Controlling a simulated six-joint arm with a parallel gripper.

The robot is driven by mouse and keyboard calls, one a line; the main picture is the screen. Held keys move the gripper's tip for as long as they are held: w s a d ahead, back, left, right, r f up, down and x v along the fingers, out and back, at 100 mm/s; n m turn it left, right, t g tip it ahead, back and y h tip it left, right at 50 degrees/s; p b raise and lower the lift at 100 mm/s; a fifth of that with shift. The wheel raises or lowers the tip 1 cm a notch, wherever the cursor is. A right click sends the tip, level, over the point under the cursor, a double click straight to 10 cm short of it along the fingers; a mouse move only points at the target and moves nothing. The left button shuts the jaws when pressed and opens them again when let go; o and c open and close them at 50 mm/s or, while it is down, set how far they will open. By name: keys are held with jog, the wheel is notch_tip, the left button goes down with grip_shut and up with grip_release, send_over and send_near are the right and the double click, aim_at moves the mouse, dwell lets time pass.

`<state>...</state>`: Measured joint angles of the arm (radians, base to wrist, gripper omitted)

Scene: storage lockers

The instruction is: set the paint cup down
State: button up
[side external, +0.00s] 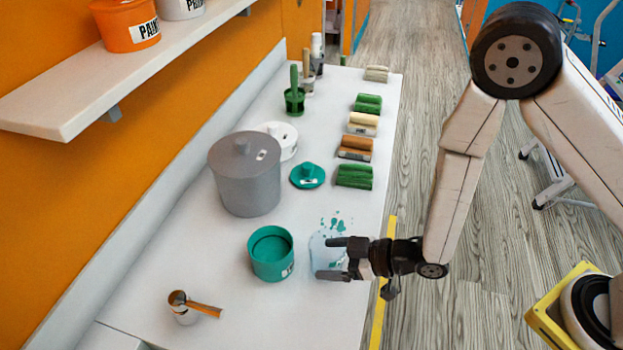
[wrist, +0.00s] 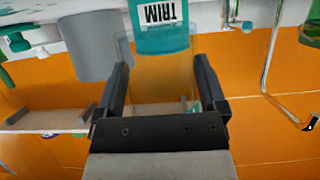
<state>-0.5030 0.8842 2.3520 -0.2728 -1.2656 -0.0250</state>
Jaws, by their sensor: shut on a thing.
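The paint cup (side external: 322,250) is a clear see-through cup, and its outline is faint in the side external view. My gripper (side external: 335,259) is shut on it from the right, with a finger on each side. In the wrist view the clear cup (wrist: 165,82) fills the space between the fingers of my gripper (wrist: 164,75). The cup is over the white counter (side external: 235,315); I cannot tell whether its bottom touches. Teal splashes (side external: 337,224) lie on the counter just beyond it.
A large grey pot (side external: 245,185), a teal lid (side external: 307,176) and several rollers (side external: 355,177) stand farther back.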

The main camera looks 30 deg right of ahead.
aim_at(334, 268)
jog(key=shift+f, duration=1.6)
jog(key=shift+f, duration=0.1)
jog(key=o, duration=1)
jog(key=shift+o, duration=0.2)
jog(key=shift+s+d+r, duration=0.1)
jog(key=shift+s+r, duration=0.05)
jog(key=shift+r, duration=0.05)
jog(key=shift+v, duration=3.6)
